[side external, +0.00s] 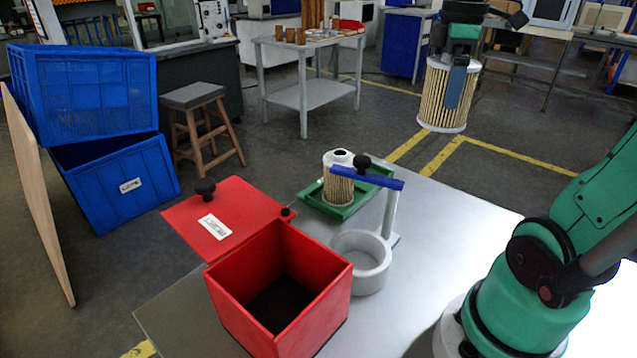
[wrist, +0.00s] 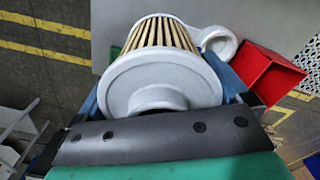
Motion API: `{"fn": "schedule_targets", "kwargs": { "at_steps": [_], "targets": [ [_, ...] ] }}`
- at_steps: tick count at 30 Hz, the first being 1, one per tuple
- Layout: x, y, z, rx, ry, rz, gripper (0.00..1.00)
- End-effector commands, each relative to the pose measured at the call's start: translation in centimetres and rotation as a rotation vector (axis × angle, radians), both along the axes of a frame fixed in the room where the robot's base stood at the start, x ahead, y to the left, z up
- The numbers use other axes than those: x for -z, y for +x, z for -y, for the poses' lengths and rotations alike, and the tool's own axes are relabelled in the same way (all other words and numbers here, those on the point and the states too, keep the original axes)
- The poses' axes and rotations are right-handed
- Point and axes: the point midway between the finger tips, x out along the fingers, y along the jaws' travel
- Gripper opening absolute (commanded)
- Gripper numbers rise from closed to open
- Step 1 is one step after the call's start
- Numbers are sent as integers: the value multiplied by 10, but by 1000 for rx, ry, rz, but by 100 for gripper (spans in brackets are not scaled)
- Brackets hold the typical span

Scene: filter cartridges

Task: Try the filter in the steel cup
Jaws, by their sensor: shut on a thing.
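My gripper (side external: 459,84) is shut on a large pleated filter (side external: 435,100) with pale end caps and tan pleats. It holds the filter roughly upright, high above the table and beyond its far right edge in the side view. In the wrist view the held filter (wrist: 160,75) fills the middle, between blue fingers. The steel cup (side external: 362,282) is a round grey cup on the table, open at the top and empty as far as I see. A post beside it carries a blue bar (side external: 366,177). The cup also shows in the wrist view (wrist: 226,45), beyond the filter.
A smaller filter (side external: 339,190) stands in a green tray (side external: 312,196) behind the cup. A red box (side external: 240,308) stands open in front, its red lid (side external: 218,218) swung back. The table's right side (side external: 440,225) is clear. Blue crates (side external: 118,185) are at left.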

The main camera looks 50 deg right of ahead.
Motion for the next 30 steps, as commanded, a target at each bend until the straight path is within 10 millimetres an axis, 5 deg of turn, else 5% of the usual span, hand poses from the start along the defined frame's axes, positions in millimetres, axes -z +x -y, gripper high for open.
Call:
{"fn": "schedule_targets", "kwargs": {
  "at_steps": [8,19,30],
  "targets": [
    [-39,1,-2,-11,0,0,39],
    [-37,26,-76,-500,0,0,39],
    [-36,26,-152,-1020,0,1,39]
  ]
}}
